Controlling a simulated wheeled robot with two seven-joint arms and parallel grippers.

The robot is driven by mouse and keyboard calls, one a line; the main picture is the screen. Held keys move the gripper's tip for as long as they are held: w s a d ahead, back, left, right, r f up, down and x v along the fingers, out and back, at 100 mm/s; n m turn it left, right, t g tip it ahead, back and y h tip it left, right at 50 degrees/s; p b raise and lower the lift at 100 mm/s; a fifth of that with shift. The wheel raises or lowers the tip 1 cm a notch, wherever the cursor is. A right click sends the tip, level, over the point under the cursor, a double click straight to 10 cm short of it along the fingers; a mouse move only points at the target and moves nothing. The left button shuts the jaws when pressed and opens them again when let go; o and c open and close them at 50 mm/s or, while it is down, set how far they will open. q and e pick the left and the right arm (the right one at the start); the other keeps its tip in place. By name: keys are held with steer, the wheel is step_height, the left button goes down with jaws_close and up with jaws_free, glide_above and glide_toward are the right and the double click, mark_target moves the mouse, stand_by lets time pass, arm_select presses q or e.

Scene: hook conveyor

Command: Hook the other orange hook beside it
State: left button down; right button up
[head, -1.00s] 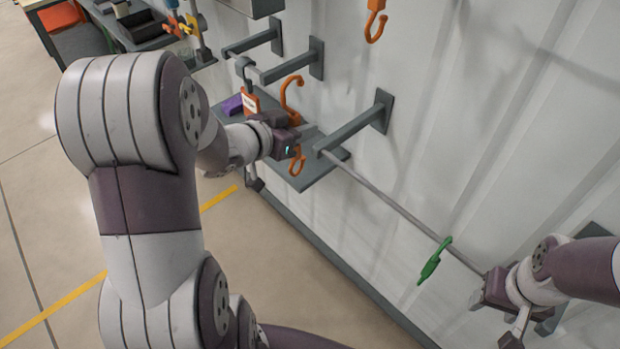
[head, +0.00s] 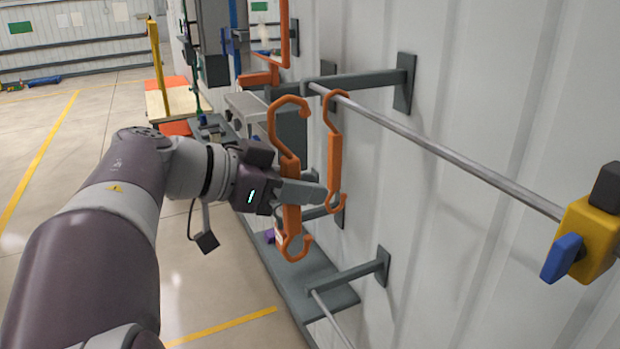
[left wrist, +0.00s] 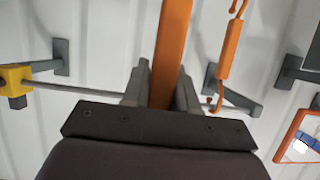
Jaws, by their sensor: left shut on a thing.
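My right gripper is out of view.
A yellow block with a blue tab (head: 588,238) sits on the rail at the right. A grey bracket (head: 360,80) holds the rail's far end to the white wall. A grey shelf (head: 310,285) and a lower bracket (head: 350,273) are below. The rail between hook and block is clear.

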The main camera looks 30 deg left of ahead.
arm_select(q)
steer(key=w+r+x, duration=0.1)
steer(key=r+x, duration=0.1)
steer(key=x, duration=1.3)
steer(key=shift+w+a+b, duration=0.2)
steer(key=shift+w+b, duration=0.2)
steer(key=shift+w, duration=0.1)
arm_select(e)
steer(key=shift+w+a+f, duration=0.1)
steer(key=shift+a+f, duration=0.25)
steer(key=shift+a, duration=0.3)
